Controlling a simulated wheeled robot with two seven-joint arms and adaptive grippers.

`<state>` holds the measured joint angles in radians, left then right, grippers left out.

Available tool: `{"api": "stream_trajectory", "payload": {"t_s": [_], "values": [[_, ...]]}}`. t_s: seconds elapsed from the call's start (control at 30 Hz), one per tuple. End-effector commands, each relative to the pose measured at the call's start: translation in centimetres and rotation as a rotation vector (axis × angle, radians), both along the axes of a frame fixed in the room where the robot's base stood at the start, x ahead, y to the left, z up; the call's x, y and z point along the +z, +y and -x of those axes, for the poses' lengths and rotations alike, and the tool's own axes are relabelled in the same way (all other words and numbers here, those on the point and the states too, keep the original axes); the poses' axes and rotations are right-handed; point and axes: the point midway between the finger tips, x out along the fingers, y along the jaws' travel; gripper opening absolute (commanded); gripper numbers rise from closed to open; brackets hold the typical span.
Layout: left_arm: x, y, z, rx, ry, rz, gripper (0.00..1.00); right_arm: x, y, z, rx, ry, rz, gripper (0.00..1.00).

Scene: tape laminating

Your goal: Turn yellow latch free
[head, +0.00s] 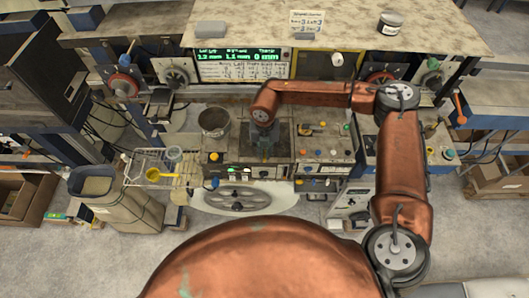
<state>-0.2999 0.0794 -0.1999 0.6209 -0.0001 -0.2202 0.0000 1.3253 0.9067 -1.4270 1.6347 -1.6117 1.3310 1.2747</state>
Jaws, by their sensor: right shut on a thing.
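My right arm comes in from the right and bends across the machine. Its gripper (264,147) points down at the middle of the machine's work surface, small and dark in this view. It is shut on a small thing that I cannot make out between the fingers. I cannot clearly pick out the yellow latch; the wrist and gripper cover that spot. My left gripper is not in view.
A button panel (325,152) lies just right of the gripper. A grey pot (214,121) stands to its left. A wire rack (148,166) and a bin (97,189) are further left.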

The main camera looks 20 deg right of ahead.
Motion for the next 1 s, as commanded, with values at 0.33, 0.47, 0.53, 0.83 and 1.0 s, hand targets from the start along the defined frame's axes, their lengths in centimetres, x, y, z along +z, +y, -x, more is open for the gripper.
{"api": "stream_trajectory", "payload": {"t_s": [0.33,0.47,0.53,0.83,1.0], "values": [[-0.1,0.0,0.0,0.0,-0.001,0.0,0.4,0.0,0.1,0.0,0.006,0.0,-0.001,0.0],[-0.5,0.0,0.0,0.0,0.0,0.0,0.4,-0.1,0.1,0.0,0.033,-0.002,-0.002,0.0],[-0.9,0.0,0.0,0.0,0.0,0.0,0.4,-0.1,0.1,-0.1,0.058,-0.002,-0.003,0.0],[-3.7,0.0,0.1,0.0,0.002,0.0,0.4,-0.4,0.1,-0.1,0.272,-0.003,-0.002,0.0],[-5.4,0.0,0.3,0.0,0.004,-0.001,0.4,-0.4,0.1,-0.1,0.432,-0.002,-0.003,0.0]]}}
